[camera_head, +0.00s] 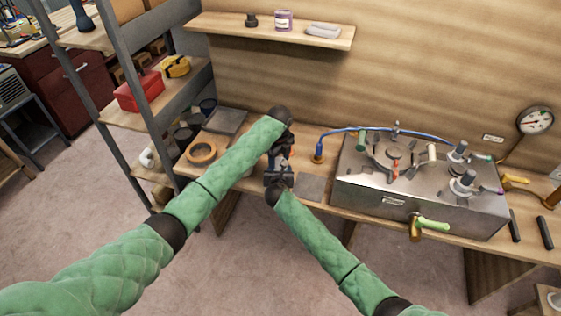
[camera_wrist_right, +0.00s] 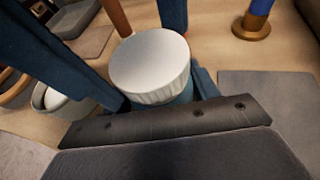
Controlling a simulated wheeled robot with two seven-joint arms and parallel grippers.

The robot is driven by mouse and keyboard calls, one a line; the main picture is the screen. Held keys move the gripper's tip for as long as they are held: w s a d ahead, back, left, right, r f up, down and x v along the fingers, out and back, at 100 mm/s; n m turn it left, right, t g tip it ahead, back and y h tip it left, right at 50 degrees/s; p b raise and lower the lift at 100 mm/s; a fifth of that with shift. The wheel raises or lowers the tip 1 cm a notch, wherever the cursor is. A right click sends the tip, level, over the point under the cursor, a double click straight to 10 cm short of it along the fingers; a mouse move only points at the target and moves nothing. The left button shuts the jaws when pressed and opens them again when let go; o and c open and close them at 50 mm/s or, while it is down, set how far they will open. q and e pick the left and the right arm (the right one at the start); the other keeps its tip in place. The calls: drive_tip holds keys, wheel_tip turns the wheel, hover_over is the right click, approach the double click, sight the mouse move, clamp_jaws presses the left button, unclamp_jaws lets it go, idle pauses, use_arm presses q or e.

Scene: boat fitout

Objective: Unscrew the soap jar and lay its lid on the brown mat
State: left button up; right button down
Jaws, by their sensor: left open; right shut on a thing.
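The soap jar shows in the right wrist view as a round white lid (camera_wrist_right: 150,62) on a bluish body (camera_wrist_right: 180,95), upright. My right gripper (camera_wrist_right: 178,100) is shut on the jar's body, below the lid. My left gripper (camera_head: 278,158) is open, coming down over the jar. Blue fingers stand left of and behind the lid; I cannot tell whether they touch it. In the head view the grippers hide the jar, and my right gripper (camera_head: 277,182) is just below the left. A brownish flat mat (camera_wrist_right: 88,43) lies behind left of the jar.
A grey mat (camera_head: 311,187) lies right of the grippers. A metal box with valves (camera_head: 390,195) fills the bench to its right, with a brass-based blue hose (camera_head: 319,152) between.

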use_arm(q)
drive_tip(key=r, duration=0.3)
drive_tip(key=shift+s+d+r, duration=0.1)
drive_tip(key=shift+s+d, duration=0.05)
drive_tip(key=shift+d, duration=0.1)
drive_tip(key=shift+c, duration=0.4)
drive_tip(key=shift+r, duration=0.15)
drive_tip(key=w+a+r+t+y, duration=0.2)
drive_tip(key=w+a+r, duration=0.3)
drive_tip(key=r, duration=0.4)
drive_tip(key=s+d+f+m, duration=0.1)
drive_tip(key=f, duration=0.1)
drive_tip(key=s+d+f+m+g+h, duration=0.1)
drive_tip(key=s+f, duration=0.1)
drive_tip(key=s+d+f+m+g, duration=0.1)
drive_tip(key=d+f, duration=0.1)
drive_tip(key=shift+s, duration=0.35)
drive_tip(key=shift+s+d+f+h, duration=0.1)
drive_tip(key=shift+d+h, duration=0.4)
drive_tip(key=shift+d, duration=0.05)
drive_tip(key=shift+f, duration=3.85)
